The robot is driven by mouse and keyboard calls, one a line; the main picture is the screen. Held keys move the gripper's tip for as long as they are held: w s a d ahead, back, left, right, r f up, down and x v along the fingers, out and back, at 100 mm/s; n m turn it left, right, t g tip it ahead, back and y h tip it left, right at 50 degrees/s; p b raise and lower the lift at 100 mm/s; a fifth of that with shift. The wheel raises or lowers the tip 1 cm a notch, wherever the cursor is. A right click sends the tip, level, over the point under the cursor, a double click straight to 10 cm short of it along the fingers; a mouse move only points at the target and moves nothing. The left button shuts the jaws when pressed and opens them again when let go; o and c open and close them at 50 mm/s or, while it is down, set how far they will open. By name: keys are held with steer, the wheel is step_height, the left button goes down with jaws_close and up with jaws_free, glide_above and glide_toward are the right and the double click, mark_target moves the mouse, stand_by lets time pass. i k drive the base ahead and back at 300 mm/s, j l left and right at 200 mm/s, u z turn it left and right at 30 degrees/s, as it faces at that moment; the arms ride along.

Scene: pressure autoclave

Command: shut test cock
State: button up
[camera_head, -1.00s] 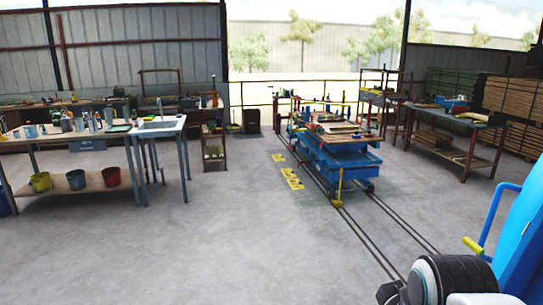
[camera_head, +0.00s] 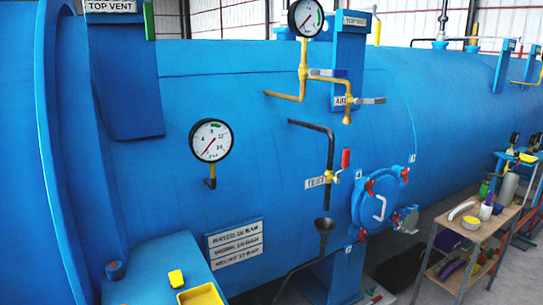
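The test cock (camera_head: 331,176) sits on a dark vertical pipe (camera_head: 330,148) in front of the blue autoclave, just right of a white TEST label (camera_head: 315,183). Its red handle (camera_head: 346,158) points upward, roughly in line with the pipe. A dark funnel (camera_head: 324,225) is below the cock, with a pipe bending down to the left. My gripper is not in this view.
A gauge with AIR piping (camera_head: 305,18) is above the cock and another gauge (camera_head: 211,140) is to its left. A round hatch (camera_head: 365,215) with red clamps is at its lower right. A loaded wooden cart (camera_head: 452,245) stands at right.

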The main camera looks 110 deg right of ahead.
mark_target(346, 152)
steer(key=z, duration=4.45)
